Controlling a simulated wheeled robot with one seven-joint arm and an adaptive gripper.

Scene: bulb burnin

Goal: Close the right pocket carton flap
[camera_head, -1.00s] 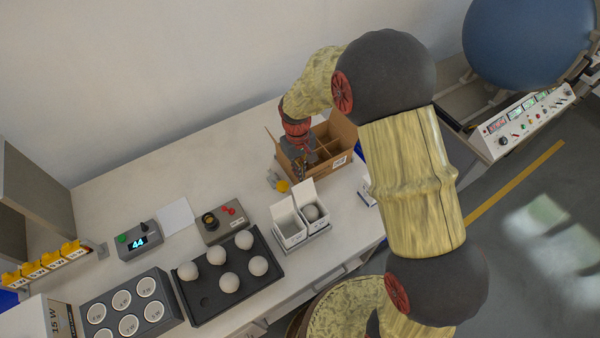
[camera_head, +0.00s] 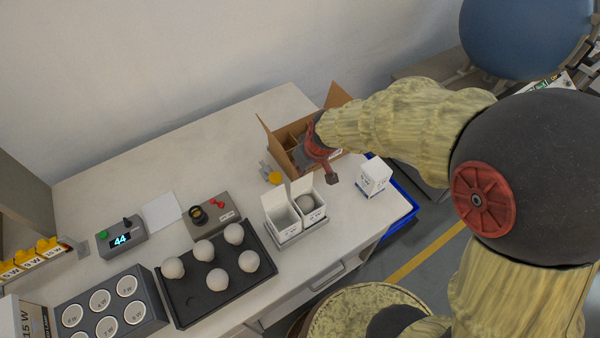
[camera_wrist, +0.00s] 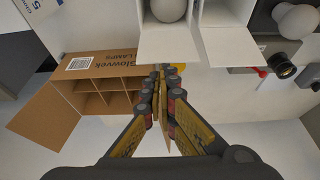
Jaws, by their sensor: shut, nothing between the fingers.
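Two white pocket cartons stand side by side in a grey holder. The right pocket carton (camera_head: 312,212) holds a round white bulb (camera_head: 307,202), and its flap (camera_head: 301,186) stands up open at the back. The left pocket carton (camera_head: 281,220) looks empty, and its flap is also up. In the wrist view the right carton's flap (camera_wrist: 168,46) shows at the top, with the bulb (camera_wrist: 168,8) beyond it. My gripper (camera_head: 332,178) is shut and empty, just right of and behind the right carton. In the wrist view its fingertips (camera_wrist: 163,70) lie close below the flaps; contact cannot be told.
An open brown divided box (camera_wrist: 105,85) stands behind the cartons, close to my gripper. A closed white carton (camera_head: 373,176) stands to the right near the table edge, by a blue crate (camera_head: 405,208). A black tray of bulbs (camera_head: 190,302) lies to the left.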

